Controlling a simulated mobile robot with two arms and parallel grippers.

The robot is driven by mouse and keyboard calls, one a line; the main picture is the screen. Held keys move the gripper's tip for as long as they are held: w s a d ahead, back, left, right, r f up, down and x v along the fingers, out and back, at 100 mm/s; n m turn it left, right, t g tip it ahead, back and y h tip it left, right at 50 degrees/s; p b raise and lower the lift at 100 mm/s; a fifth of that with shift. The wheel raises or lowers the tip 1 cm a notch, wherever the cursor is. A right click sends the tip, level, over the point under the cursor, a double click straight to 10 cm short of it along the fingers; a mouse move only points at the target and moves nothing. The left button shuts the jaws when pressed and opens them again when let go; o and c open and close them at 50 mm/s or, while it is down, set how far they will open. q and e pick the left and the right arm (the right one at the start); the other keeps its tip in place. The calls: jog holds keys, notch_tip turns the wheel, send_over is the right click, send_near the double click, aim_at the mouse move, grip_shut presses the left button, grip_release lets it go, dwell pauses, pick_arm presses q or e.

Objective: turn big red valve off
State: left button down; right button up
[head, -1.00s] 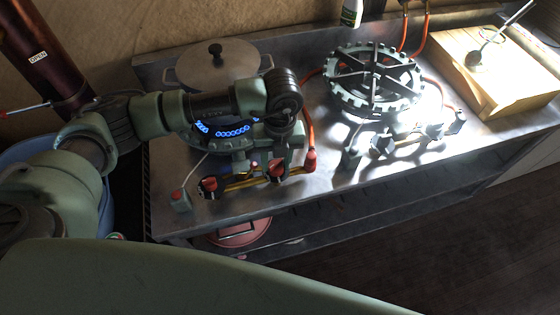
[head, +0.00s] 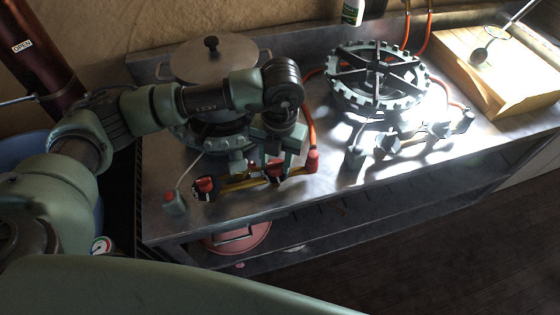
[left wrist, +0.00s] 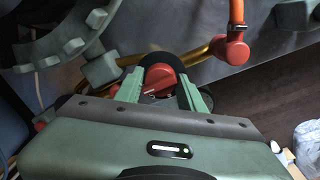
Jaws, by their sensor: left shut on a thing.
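The big red valve knob (left wrist: 160,79) sits between my left gripper's two green fingers in the left wrist view, on a brass pipe (left wrist: 190,54). My left gripper (left wrist: 160,92) is shut on it. In the head view the gripper (head: 274,152) reaches down over the pipe in front of the left burner, and the knob (head: 274,172) shows partly below it. A smaller red knob (head: 205,184) is to its left. The left burner (head: 190,138) is partly hidden by my arm and shows no flame. My right gripper is not in view.
A lidded pot (head: 215,62) stands behind my left arm. A second burner (head: 375,80) and a wooden board (head: 500,75) are to the right. A red hose fitting (head: 312,160) is close to the gripper's right. A lower shelf (head: 345,215) runs under the steel counter.

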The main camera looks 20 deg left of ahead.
aim_at(280, 162)
pick_arm(q)
jog(key=shift+d+r, duration=0.1)
jog(key=shift+d, duration=0.1)
jog(key=c, duration=1.2)
grip_release()
jog(key=shift+w, duration=0.1)
jog(key=shift+d, duration=0.1)
jog(key=r, duration=0.4)
jog(key=r+b, duration=0.1)
jog(key=r, duration=0.3)
jog(key=shift+d, duration=0.2)
jog(key=shift+f, duration=0.1)
